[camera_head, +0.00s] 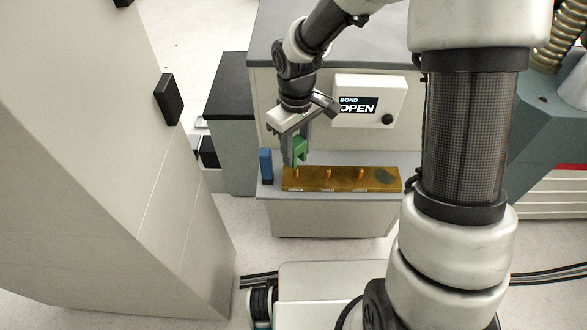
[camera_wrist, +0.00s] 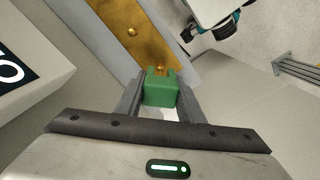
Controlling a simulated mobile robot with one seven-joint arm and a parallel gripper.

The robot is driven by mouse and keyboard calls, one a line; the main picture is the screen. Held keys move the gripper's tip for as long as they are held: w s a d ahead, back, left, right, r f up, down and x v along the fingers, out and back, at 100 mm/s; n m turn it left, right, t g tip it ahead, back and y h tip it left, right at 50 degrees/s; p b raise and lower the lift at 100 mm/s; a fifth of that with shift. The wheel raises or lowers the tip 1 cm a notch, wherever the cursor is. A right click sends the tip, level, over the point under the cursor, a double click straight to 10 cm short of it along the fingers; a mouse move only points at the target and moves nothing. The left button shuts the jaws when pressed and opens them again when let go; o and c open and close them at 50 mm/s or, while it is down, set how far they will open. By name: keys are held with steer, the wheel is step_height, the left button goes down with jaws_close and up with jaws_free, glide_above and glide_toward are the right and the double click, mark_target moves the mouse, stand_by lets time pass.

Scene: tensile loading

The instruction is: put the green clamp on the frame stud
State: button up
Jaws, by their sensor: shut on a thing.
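My gripper (camera_head: 294,146) is shut on the green clamp (camera_head: 300,152). In the wrist view my gripper (camera_wrist: 160,98) has one finger on each side of the green clamp (camera_wrist: 160,93). The clamp is at the left end of an amber board (camera_head: 343,182) that carries short orange studs. The leftmost stud (camera_head: 296,172) is just below the clamp; in the wrist view a stud (camera_wrist: 160,70) shows at the clamp's far edge. I cannot tell whether clamp and stud touch. The stud labels are too small to read, so I cannot tell which is the frame stud.
A blue block (camera_head: 265,164) stands just left of the board. Behind it is a pale box with a sign reading "BOND OPEN" (camera_head: 358,105). A dark greenish patch (camera_head: 385,176) lies on the board's right end. A large pale cabinet (camera_head: 120,180) stands at the left.

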mark_target(296, 166)
steer(key=shift+f+b, duration=0.6)
steer(key=shift+f, duration=2.3)
steer(key=shift+f, duration=0.2)
steer(key=o, duration=1.1)
